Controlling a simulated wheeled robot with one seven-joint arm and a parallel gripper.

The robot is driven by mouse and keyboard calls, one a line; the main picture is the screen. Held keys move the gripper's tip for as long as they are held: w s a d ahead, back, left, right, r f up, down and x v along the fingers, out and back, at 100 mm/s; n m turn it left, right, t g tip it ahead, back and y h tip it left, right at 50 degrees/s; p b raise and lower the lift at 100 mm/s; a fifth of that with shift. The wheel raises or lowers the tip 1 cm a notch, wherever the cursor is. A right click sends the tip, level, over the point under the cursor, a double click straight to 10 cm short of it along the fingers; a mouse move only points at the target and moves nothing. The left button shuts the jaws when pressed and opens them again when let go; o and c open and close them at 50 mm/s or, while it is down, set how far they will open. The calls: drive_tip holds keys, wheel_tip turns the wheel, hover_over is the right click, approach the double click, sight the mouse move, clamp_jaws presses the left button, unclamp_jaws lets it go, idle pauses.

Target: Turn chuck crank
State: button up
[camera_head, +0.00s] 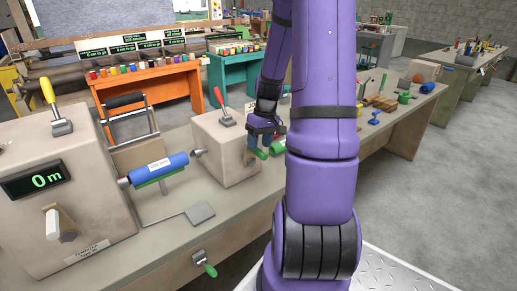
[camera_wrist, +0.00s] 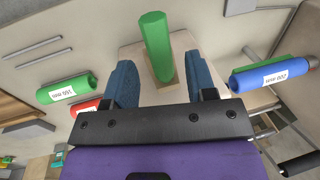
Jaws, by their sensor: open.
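The chuck crank's green handle (camera_head: 262,154) stands out from the front of the beige box with the red lever (camera_head: 222,150). In the wrist view the handle (camera_wrist: 156,45) is an upright green cylinder by a tan crank arm (camera_wrist: 168,84). My gripper (camera_head: 264,140) is at the crank, partly hidden behind my purple arm in the head view. Its two blue fingers (camera_wrist: 160,66) are open, one on each side of the handle's lower part, with gaps visible on both sides.
A blue roll (camera_head: 160,168) lies left of the box, near a box (camera_head: 60,215) with a yellow lever and a "0 m" display. Another green-handled crank (camera_head: 208,268) is on the bench front. Green (camera_wrist: 66,90) and red (camera_wrist: 88,106) rolls lie left in the wrist view.

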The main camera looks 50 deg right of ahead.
drive_tip(key=shift+w+a+f, duration=0.1)
drive_tip(key=shift+a+f, duration=0.1)
drive_tip(key=shift+f, duration=0.95)
clamp_jaws()
drive_tip(key=shift+d, duration=0.1)
drive_tip(key=s+d+f+t+y, duration=0.1)
drive_tip(key=d+y, duration=0.4)
drive_tip(key=y, duration=0.5)
drive_tip(key=shift+s+d+f+t, duration=0.35)
drive_tip(key=shift+f+t, duration=0.35)
drive_tip(key=shift+f, duration=0.45)
